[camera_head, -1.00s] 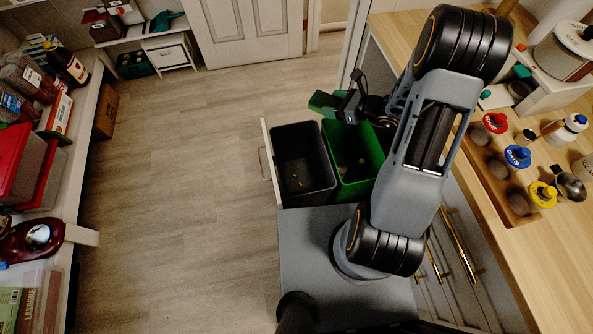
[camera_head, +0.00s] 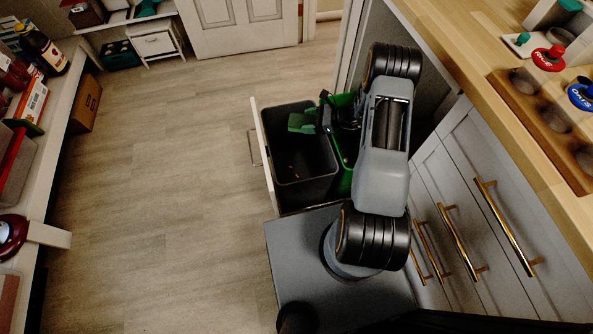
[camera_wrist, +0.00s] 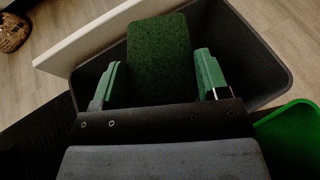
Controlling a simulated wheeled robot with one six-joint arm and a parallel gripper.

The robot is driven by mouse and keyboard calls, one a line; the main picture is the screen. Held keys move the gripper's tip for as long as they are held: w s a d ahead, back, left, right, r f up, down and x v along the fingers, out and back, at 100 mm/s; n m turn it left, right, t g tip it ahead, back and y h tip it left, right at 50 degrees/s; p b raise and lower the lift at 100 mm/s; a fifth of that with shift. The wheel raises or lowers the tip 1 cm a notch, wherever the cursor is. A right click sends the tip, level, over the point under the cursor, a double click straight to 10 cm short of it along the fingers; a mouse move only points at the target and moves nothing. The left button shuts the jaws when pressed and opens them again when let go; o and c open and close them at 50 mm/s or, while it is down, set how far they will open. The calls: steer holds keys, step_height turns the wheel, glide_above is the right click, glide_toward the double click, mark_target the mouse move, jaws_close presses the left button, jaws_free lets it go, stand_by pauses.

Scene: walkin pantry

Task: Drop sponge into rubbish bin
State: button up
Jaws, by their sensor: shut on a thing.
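My gripper (camera_head: 318,120) is shut on the green sponge (camera_wrist: 160,50), which sits between the two green fingers in the wrist view. In the head view the sponge (camera_head: 301,122) shows as a green block above the back part of the dark grey bin (camera_head: 306,187). In the wrist view the grey bin's rim (camera_wrist: 284,82) surrounds the area below the sponge. A green bin (camera_head: 344,182) stands right beside the grey one, partly hidden by my arm. It also shows at the lower right of the wrist view (camera_wrist: 290,135).
Both bins sit in a pulled-out drawer with a white front (camera_head: 264,155). A counter (camera_head: 480,60) with gold-handled drawers (camera_head: 460,240) is on the right. Shelves (camera_head: 55,115) line the left. The floor (camera_head: 165,180) between is clear.

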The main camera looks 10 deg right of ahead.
step_height(320, 180, down, 8)
steer(key=b, duration=0.4)
stand_by(0.3)
steer(key=o, duration=1)
steer(key=p+v, duration=0.2)
steer(key=v, duration=1.1)
steer(key=shift+d+r, duration=0.2)
steer(key=shift+d, duration=0.2)
